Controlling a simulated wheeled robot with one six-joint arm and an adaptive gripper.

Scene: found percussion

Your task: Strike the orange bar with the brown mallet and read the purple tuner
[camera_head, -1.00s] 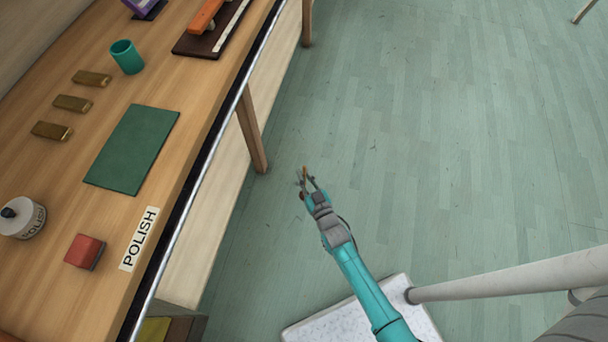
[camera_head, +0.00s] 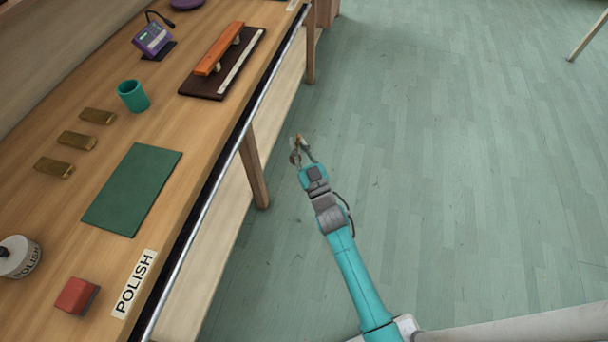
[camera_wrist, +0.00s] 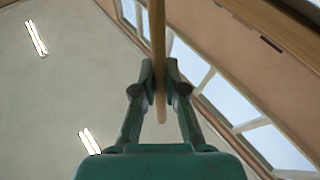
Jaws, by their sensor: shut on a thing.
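The orange bar (camera_head: 219,49) rests on supports on a dark base (camera_head: 208,86) at the far part of the bench. The purple tuner (camera_head: 152,39) stands behind and left of it, with a dark bent stalk on top; its reading is too small to make out. My gripper (camera_head: 302,153) is over the floor, right of the bench and well apart from the bar. In the wrist view my gripper (camera_wrist: 166,82) is shut on a thin brown stick, the mallet's handle (camera_wrist: 159,45). The mallet's head cannot be clearly made out.
On the bench are a teal cup (camera_head: 133,97), several brass-coloured bars (camera_head: 77,140), a green mat (camera_head: 131,190), a red block (camera_head: 76,296), a white POLISH tin (camera_head: 18,258) and a POLISH label (camera_head: 134,284). The bench's front edge (camera_head: 228,150) lies left of my arm.

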